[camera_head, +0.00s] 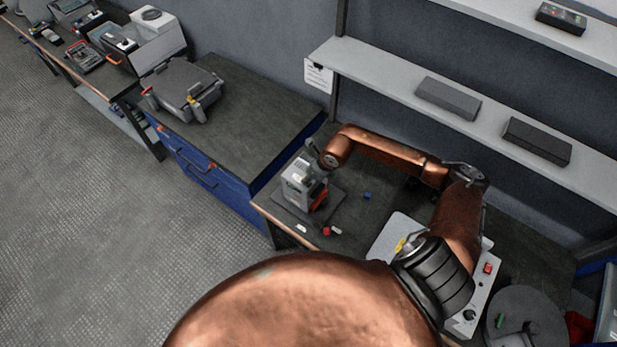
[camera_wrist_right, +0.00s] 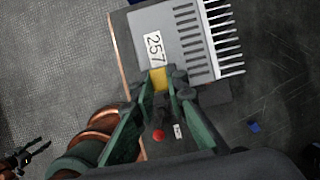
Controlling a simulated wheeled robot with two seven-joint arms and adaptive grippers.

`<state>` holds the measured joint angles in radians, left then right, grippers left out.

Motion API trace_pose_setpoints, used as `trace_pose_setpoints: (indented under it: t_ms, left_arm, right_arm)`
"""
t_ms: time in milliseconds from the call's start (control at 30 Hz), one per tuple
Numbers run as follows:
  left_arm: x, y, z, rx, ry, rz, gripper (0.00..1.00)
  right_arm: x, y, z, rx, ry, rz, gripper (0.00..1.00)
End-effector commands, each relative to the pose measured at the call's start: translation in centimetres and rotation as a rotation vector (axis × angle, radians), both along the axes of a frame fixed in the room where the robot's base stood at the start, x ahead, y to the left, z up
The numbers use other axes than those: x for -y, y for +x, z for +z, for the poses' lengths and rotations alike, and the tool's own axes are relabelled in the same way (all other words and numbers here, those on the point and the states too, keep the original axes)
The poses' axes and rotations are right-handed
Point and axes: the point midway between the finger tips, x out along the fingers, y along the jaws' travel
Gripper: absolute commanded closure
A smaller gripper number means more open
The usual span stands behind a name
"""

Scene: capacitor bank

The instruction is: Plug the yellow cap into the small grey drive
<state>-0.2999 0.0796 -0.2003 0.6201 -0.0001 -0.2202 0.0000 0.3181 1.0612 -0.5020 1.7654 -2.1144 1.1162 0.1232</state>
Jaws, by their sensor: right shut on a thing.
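The small grey drive (camera_head: 299,188) stands upright on a dark mat on the bench; in the right wrist view the drive (camera_wrist_right: 178,38) shows its 257 label, dark slots and a finned side. My right gripper (camera_head: 309,176) is over the drive's top. In the wrist view my right gripper (camera_wrist_right: 161,82) has its green fingers shut on the yellow cap (camera_wrist_right: 158,77). The cap is at the drive's edge just beside the label; I cannot tell whether it is seated or only close. A small dark gripper (camera_wrist_right: 27,160), likely my left, shows at the lower left, far from the drive.
On the bench lie a red piece (camera_head: 326,231), a white piece (camera_head: 302,229) and a blue piece (camera_head: 367,195). Shelves (camera_head: 400,85) hold dark boxes behind. My right arm covers part of a light panel (camera_head: 398,228).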

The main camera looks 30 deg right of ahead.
Motion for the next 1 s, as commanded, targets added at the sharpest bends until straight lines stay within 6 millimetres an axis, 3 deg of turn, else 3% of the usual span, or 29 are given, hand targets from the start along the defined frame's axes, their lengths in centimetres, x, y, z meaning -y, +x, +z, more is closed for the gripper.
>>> trace_pose_setpoints:
  t_ms: [600, 633, 900, 1000]
  left_arm:
    - [0.0, -0.1, -1.0, -0.001, 0.000, 0.000, 0.60]
    - [0.0, -0.1, -1.0, -0.001, 0.000, 0.000, 0.60]
    - [0.0, 0.0, -0.9, -0.001, 0.000, 0.000, 0.60]
    - [0.0, 0.0, -0.9, -0.001, 0.000, 0.000, 0.60]
  right_arm:
    - [0.0, 0.0, -1.2, 0.000, 0.000, 0.000, 0.97]
    - [0.0, 0.0, -1.1, 0.000, 0.000, 0.000, 0.85]
    - [0.0, 0.0, -1.1, 0.000, 0.000, 0.000, 0.67]
    - [0.0, 0.0, -1.1, 0.000, 0.000, 0.000, 0.66]
